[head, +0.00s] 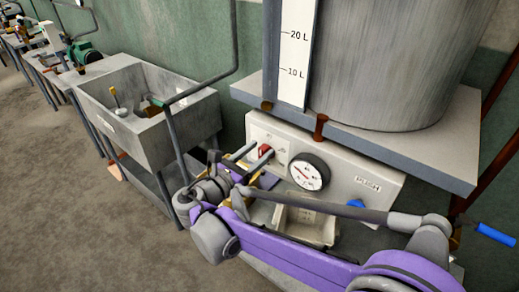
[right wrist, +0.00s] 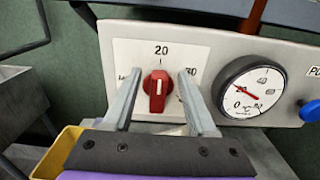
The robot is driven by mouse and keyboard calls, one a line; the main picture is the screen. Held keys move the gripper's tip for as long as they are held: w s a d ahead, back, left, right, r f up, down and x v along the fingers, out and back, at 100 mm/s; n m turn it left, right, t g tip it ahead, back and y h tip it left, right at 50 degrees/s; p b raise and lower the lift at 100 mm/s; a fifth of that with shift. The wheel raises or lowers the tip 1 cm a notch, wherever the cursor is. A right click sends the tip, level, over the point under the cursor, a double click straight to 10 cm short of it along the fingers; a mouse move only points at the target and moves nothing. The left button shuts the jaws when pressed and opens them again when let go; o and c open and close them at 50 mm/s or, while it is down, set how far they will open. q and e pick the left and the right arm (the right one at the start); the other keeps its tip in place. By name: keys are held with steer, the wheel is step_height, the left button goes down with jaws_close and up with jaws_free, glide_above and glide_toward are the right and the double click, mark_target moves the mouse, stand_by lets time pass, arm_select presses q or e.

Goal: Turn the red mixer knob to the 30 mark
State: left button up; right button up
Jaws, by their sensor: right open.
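The red mixer knob (right wrist: 157,98) sits on a white dial plate (right wrist: 194,51) on the front panel. Its white pointer line points nearly straight up, toward the 20 mark (right wrist: 161,50). The 30 mark (right wrist: 193,71) is to the upper right, partly hidden by a finger. My right gripper (right wrist: 159,76) is open, with one finger on each side of the knob and visible gaps between. In the head view the knob (head: 264,150) shows between the fingertips of my right gripper (head: 261,149). My left gripper is not in view.
A round gauge (head: 309,172) is right of the knob, with a blue knob (head: 356,204) farther right. A large metal tank (head: 390,60) stands on a slab above. A stone sink (head: 150,105) is at left.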

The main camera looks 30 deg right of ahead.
steer(key=shift+w+d, duration=0.2)
steer(key=shift+d, duration=0.25)
jaws_close()
steer(key=shift+s, duration=0.1)
steer(key=m, duration=0.3)
steer(key=s+m, duration=0.1)
steer(key=m, duration=0.1)
steer(key=shift+d+f+m+p, duration=0.15)
steer(key=shift+d+m+p, duration=0.1)
steer(key=shift+m+p, duration=0.1)
steer(key=m, duration=0.3)
steer(key=shift+s+d+f, duration=0.15)
steer(key=shift+s+f, duration=0.15)
steer(key=shift+s, duration=0.05)
steer(key=shift+s+f+m, duration=0.1)
steer(key=shift+f+m, duration=0.05)
steer(key=shift+m, duration=0.65)
steer(key=shift+s+f+m, duration=0.1)
steer(key=shift+m, duration=0.65)
